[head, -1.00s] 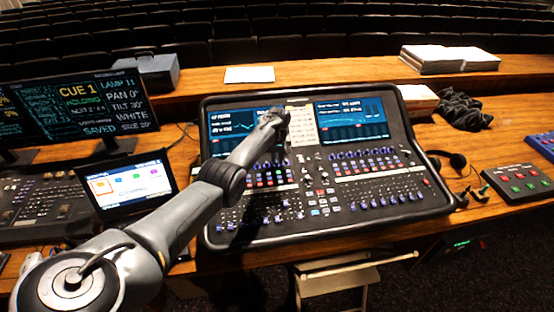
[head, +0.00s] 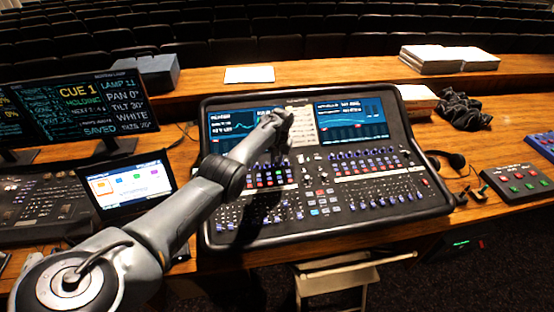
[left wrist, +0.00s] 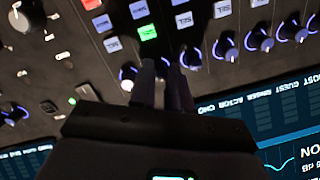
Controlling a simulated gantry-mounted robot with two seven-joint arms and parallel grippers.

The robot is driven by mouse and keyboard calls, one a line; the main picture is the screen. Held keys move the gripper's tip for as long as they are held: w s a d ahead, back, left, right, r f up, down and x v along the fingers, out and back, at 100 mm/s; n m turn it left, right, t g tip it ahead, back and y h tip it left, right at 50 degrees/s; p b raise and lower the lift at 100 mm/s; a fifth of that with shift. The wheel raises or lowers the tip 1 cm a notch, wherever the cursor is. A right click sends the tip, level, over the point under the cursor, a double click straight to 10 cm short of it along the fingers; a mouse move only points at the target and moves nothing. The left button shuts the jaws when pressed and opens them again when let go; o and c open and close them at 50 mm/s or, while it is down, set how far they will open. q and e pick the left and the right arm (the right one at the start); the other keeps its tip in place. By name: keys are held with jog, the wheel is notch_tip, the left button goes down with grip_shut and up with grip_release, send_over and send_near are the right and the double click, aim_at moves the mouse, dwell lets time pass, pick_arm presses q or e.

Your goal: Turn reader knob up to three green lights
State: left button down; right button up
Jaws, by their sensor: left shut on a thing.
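The mixing desk (head: 322,222) stands in the middle of the head view, with two lit blue screens and rows of blue-ringed knobs. My left arm reaches over its left half. My left gripper (left wrist: 165,85) points down at a knob row below the left screen. In the left wrist view its two fingers are close together in that row, shut on a knob that they hide; I take it for the reader knob. Blue-ringed knobs (left wrist: 225,48) stand beside the fingers. A button is lit green (left wrist: 147,32). I cannot make out a row of three green lights. My right gripper is not in view.
A small tilted touchscreen (head: 128,185) and a dark cue monitor (head: 85,105) stand left of the desk. A headset (head: 452,165), a black cloth bundle (head: 462,110) and a button box (head: 518,182) lie to the right. A stool (head: 338,280) is in front.

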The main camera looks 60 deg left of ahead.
pick_arm(q)
jog(key=c, duration=1.4)
grip_release()
jog(key=shift+o, duration=0.2)
notch_tip(320, 180, up, 11)
jog(key=p, duration=0.3)
jog(key=shift+w+d, duration=0.3)
jog(key=shift+s, duration=0.1)
